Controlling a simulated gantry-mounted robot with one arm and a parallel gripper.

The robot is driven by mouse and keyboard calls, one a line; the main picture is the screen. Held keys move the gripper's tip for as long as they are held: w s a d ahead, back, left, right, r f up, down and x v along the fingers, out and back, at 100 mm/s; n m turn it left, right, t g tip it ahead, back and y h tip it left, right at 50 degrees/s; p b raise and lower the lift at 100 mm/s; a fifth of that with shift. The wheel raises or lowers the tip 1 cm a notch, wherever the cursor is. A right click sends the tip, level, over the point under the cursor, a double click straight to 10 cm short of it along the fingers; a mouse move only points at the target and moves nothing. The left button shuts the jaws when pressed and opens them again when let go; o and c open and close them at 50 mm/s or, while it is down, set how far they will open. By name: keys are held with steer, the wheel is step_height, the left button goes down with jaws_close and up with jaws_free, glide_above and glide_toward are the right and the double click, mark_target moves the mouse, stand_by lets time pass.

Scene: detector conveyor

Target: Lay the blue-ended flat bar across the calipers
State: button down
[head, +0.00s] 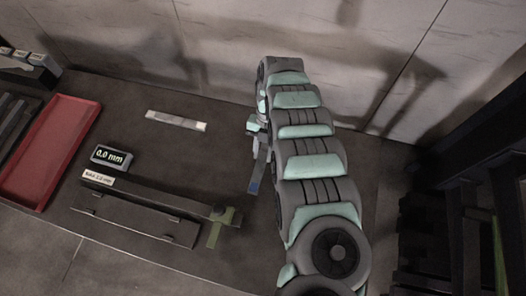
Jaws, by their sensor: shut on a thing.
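My gripper (257,143) is shut on the blue-ended flat bar. The bar (258,170) hangs below the gripper, and its blue end (253,188) points down toward the front. Part of the gripper and the bar's upper end are hidden by my arm. The dark calipers (150,200) lie to the left and nearer the front, with a green piece (220,228) at their right end. The bar is to the right of and beyond that end, apart from it in the picture. I cannot tell its height above the table.
A small readout showing 0.0 mm (110,156) stands behind the calipers. A pale flat bar (176,121) lies at the back. A red tray (50,150) is at the left, and a wall (220,40) runs behind. The dark table between pale bar and calipers is clear.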

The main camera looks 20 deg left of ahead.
steer(key=shift+f, duration=0.15)
steer(key=c, duration=1.1)
jaws_free()
steer(key=shift+o, duration=0.2)
steer(key=shift+r, duration=0.3)
steer(key=v, duration=1.1)
steer(key=shift+w+r+b, duration=0.25)
steer(key=shift+r+b, duration=0.05)
steer(key=shift+r, duration=0.05)
